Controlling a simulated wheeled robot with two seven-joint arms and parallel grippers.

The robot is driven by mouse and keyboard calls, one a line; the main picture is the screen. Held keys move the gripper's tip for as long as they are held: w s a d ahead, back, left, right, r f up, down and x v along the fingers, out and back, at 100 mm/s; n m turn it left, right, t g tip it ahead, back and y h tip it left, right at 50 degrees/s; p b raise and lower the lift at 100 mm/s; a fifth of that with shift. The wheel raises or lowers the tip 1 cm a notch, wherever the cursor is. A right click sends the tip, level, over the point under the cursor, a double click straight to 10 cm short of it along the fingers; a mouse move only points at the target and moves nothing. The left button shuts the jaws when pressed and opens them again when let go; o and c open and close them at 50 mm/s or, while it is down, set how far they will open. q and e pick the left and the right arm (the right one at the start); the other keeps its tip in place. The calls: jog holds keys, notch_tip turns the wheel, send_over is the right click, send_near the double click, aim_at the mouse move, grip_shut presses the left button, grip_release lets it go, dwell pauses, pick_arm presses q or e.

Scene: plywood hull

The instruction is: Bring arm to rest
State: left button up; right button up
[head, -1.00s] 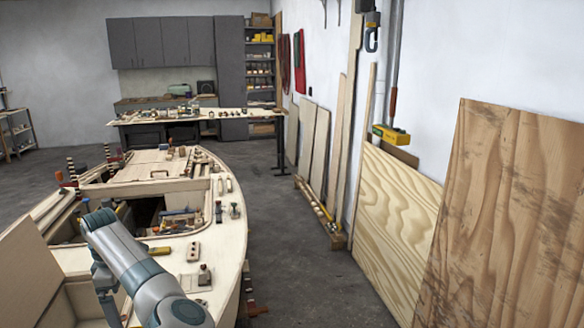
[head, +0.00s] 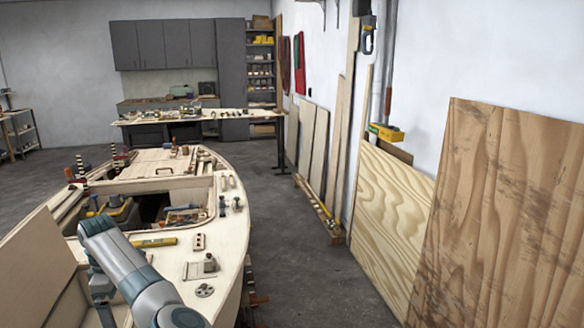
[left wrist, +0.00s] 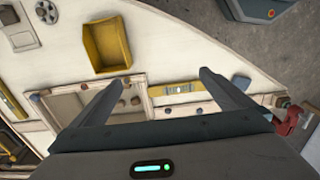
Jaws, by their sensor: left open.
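My left arm (head: 130,268) reaches over the near part of the pale plywood hull (head: 228,220) in the head view. Its gripper cannot be made out in that view. In the left wrist view my left gripper (left wrist: 160,85) is open, with two dark fingers spread wide and nothing between them. The hull deck (left wrist: 70,65) lies beyond the fingers, and the gripper appears apart from it. My right arm and gripper are not in view.
On the deck are a yellow tool (head: 155,242), a small block (head: 210,263) and a round grey fitting (head: 204,290). A yellow bin (left wrist: 107,42) shows in the left wrist view. Plywood sheets (head: 500,215) lean on the right wall.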

pick_arm(q)
jog(key=s+a+f+m+t+y, duration=0.1)
jog(key=s+a+f+m+y, duration=0.25)
jog(key=s+f, duration=0.35)
jog(key=s+a+f+m+t+y, duration=0.15)
jog(key=s+a+f+m, duration=0.3)
jog(key=s, duration=0.45)
jog(key=s+d+f+m+t+h, duration=0.1)
jog(key=s+d+f+m+h, duration=0.45)
jog(key=s+d, duration=0.85)
jog(key=s+d+f+m, duration=0.2)
jog(key=s+d+m, duration=0.7)
jog(key=s+d, duration=0.45)
notch_tip(320, 180, down, 31)
jog(key=w+d+g+b, duration=0.1)
jog(key=d+b, duration=0.1)
jog(key=b, duration=0.3)
jog(key=s+a+f+b, duration=0.1)
jog(key=s+f+b, duration=0.1)
jog(key=s+f, duration=0.7)
jog(key=s+a+f+g+b, duration=0.1)
jog(key=s+a+f+b, duration=0.1)
jog(key=s+f, duration=0.7)
notch_tip(320, 180, down, 7)
jog(key=shift+s+r+b, duration=0.1)
jog(key=shift+s+b, duration=0.2)
jog(key=shift+b, duration=0.45)
